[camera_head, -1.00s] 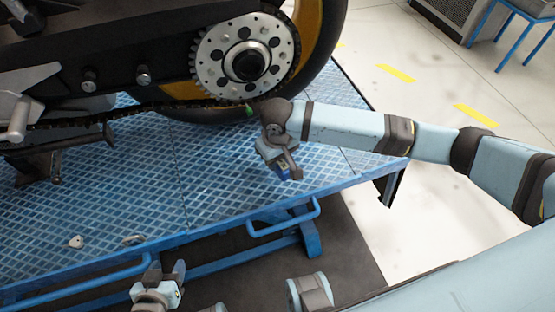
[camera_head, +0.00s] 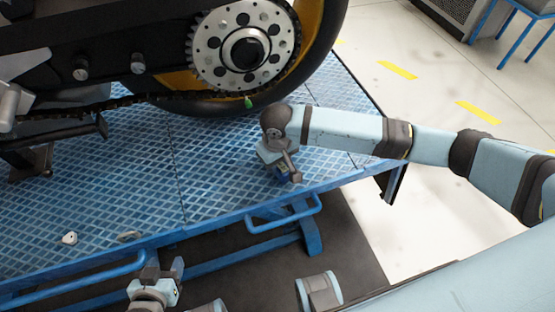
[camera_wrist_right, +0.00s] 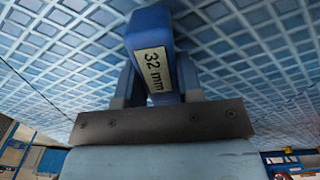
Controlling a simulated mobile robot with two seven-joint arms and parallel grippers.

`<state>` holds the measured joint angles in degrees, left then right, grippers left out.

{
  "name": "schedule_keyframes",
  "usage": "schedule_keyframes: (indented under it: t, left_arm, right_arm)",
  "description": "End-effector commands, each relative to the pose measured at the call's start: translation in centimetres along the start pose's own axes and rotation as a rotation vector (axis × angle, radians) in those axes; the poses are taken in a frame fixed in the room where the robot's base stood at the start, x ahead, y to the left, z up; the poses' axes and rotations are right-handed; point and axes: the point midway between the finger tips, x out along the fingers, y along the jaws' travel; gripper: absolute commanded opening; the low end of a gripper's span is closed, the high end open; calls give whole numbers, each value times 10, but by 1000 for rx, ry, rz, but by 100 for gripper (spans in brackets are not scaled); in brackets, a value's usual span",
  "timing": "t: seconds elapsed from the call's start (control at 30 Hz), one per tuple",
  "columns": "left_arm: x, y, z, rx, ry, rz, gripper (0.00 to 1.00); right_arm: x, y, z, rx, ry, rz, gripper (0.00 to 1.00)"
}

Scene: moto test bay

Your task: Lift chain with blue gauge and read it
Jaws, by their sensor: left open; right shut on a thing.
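A blue gauge (camera_wrist_right: 153,55) with a white "32 mm" label is between the fingers of my right gripper (camera_wrist_right: 158,85) in the right wrist view. In the head view my right gripper (camera_head: 281,168) is shut on it above the blue platform, below and right of the chain. The dark chain (camera_head: 140,99) runs along the motorcycle to the rear sprocket (camera_head: 243,50). A green mark (camera_head: 248,102) hangs at its lower run near the sprocket. The gauge appears apart from the chain. My left gripper (camera_head: 164,277) is open and empty at the bottom, in front of the platform.
The ridged blue lift platform (camera_head: 210,190) has a rail (camera_head: 285,216) along its front edge. A small pale part (camera_head: 69,238) and a flat ring (camera_head: 129,236) lie near that edge. A black stand (camera_head: 28,165) is under the motorcycle at left.

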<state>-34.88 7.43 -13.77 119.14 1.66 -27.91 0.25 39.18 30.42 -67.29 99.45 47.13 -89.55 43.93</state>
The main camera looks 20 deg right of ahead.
Motion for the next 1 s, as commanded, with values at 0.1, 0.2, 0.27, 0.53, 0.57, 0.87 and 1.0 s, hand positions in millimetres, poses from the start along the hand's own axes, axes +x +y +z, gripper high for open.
schedule_keyframes:
  t: [0.1, 0.2, 0.27, 0.53, 0.57, 0.87, 1.0]
  left_arm:
    - [-1, 1, -3, -4, 3, 0, 53]
    - [-1, 2, -4, -7, 5, 0, 53]
    - [-1, 2, -5, -9, 6, 0, 53]
    - [-2, 3, -7, -12, 7, -1, 53]
    - [-2, 3, -7, -12, 7, -1, 53]
    - [-2, 1, -6, -5, 6, -1, 53]
    - [-3, 0, -6, 1, 5, -1, 53]
  right_arm:
    - [1, 0, 0, 0, 0, 0, 1]
    - [3, 0, 0, 0, 0, 0, 1]
    - [4, 0, 0, 0, 0, 0, 1]
    - [8, 0, 0, 0, 0, -1, 1]
    - [8, 0, 0, 0, 0, -1, 1]
    - [9, 0, 0, 0, 0, 0, 63]
    - [9, 0, 0, 0, 0, 0, 63]
